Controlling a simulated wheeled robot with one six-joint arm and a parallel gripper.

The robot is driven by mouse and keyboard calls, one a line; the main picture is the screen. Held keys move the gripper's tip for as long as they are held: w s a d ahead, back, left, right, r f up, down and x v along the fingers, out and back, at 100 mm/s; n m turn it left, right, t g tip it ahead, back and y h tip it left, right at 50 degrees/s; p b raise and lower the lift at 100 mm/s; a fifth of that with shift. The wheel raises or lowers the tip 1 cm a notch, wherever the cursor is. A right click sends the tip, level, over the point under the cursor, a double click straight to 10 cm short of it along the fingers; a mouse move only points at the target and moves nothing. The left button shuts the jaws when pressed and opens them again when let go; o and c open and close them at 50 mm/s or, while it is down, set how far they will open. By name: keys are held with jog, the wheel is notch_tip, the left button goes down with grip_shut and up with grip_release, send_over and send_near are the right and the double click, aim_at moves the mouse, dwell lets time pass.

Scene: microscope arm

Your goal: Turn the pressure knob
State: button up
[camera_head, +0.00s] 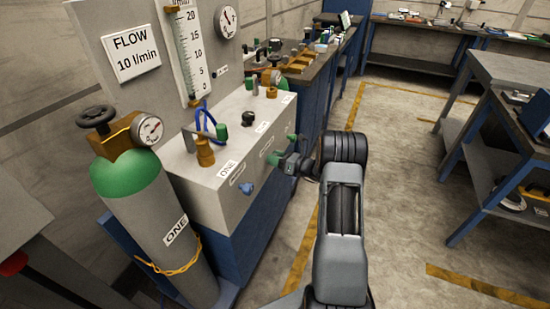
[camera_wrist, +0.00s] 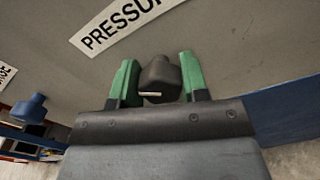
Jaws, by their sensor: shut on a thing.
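The pressure knob (camera_wrist: 160,78) is a dark knob on the grey panel, under a white label reading "PRESSU…" (camera_wrist: 122,22) in the wrist view. My gripper (camera_wrist: 160,80) has a green finger on each side of the knob and is shut on it. A light line shows on the knob's near face. In the head view my gripper (camera_head: 275,159) is at the front face of the grey box (camera_head: 215,170), and the knob is hidden there behind it.
A blue knob (camera_head: 246,189) is at the left on the same face, also in the wrist view (camera_wrist: 28,110). A green-topped cylinder (camera_head: 150,220) with a gauge (camera_head: 147,130) stands left. A flow tube (camera_head: 188,50) rises behind. Open floor (camera_head: 390,200) lies right.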

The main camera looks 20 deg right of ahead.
jog(key=shift+r, duration=0.1)
jog(key=o, duration=0.9)
jog(key=shift+o, duration=0.2)
jog(key=v, duration=1.4)
jog(key=shift+w, duration=0.1)
